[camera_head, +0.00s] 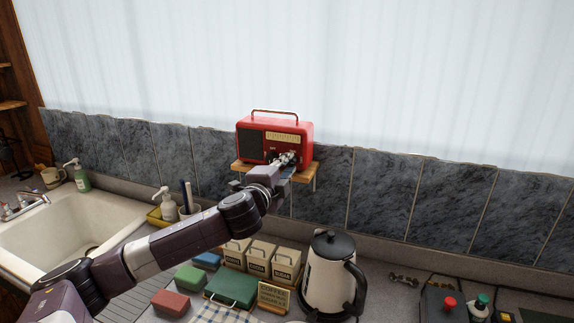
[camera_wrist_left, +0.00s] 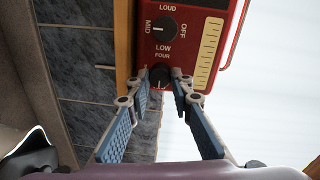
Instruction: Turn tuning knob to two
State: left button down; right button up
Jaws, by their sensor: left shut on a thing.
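A red radio (camera_head: 274,138) with a top handle, dark speaker grille and cream dial stands on a small wooden shelf (camera_head: 246,169) against the tiled wall. My left gripper (camera_head: 287,160) reaches its front at the lower right. In the left wrist view, the black tuning knob (camera_wrist_left: 159,76) sits between the fingertips of my left gripper (camera_wrist_left: 163,82), which are shut on it. The label FOUR shows beside this knob; its other labels are hidden by the fingers. A second black knob (camera_wrist_left: 164,31), marked LOUD, MID, LOW and OFF, is clear of the fingers.
Below the shelf, the counter holds several labelled boxes (camera_head: 260,258), a green case (camera_head: 231,287) and a cream kettle (camera_head: 328,275) with a black lid. A sink (camera_head: 60,224) and soap bottles are at the left. The wall right of the radio is clear.

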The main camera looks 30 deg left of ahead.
pick_arm(q)
jog(key=c, duration=1.7)
grip_release()
jog(key=shift+s, duration=0.15)
jog(key=shift+s+d, duration=0.1)
jog(key=shift+s, duration=0.15)
jog(key=v, duration=1.1)
jog(key=shift+s, duration=0.1)
